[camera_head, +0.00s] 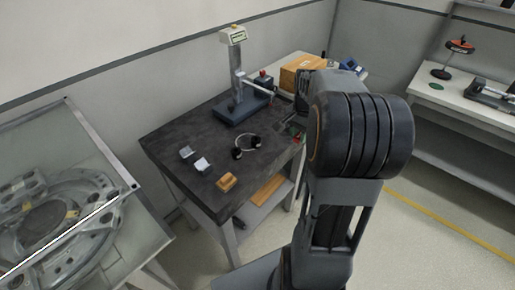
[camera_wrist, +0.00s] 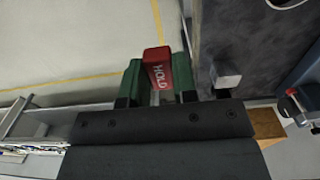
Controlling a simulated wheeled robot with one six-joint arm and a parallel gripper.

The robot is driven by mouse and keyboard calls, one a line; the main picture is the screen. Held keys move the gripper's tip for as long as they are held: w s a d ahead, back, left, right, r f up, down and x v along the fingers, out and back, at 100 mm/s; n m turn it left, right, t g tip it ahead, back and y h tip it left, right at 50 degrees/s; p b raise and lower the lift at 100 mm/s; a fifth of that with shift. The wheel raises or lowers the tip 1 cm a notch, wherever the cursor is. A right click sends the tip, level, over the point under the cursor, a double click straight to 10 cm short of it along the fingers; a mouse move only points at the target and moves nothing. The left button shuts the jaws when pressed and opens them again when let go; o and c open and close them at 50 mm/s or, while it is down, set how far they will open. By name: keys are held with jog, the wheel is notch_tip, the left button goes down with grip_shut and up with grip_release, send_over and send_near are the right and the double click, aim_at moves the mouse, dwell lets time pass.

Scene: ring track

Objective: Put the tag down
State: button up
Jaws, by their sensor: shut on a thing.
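A red tag (camera_wrist: 158,68) with the white word HOLD is between the green fingers of my gripper (camera_wrist: 158,84) in the wrist view. My gripper is shut on it. In that view the tag shows against the pale floor, just left of the edge of the dark table (camera_wrist: 230,40). In the head view my arm hides most of my gripper; a small green and red patch (camera_head: 296,136) shows at the right edge of the dark table (camera_head: 190,135). I cannot tell the tag's height above the table.
A measuring stand (camera_head: 238,80), a ring-shaped tool (camera_head: 247,142), two small metal blocks (camera_head: 202,164) and a wooden block (camera_head: 227,181) stand on the dark table. A cardboard box (camera_head: 303,70) is behind. The table's front left is bare. A glass-topped case (camera_head: 70,200) is at left.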

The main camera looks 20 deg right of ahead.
jog(key=w+a+f, duration=0.3)
jog(key=a, duration=0.3)
jog(key=p, duration=0.1)
send_over(263, 162)
jog(key=f, duration=0.5)
jog(key=shift+s+d, duration=0.3)
jog(key=shift+w+a+f, duration=0.15)
jog(key=shift+a+f, duration=0.15)
jog(key=shift+f, duration=0.1)
jog(key=shift+w+a+f, duration=0.1)
jog(key=shift+f, duration=1.55)
jog(key=shift+f, duration=0.1)
jog(key=shift+f, duration=0.15)
jog(key=o, duration=0.9)
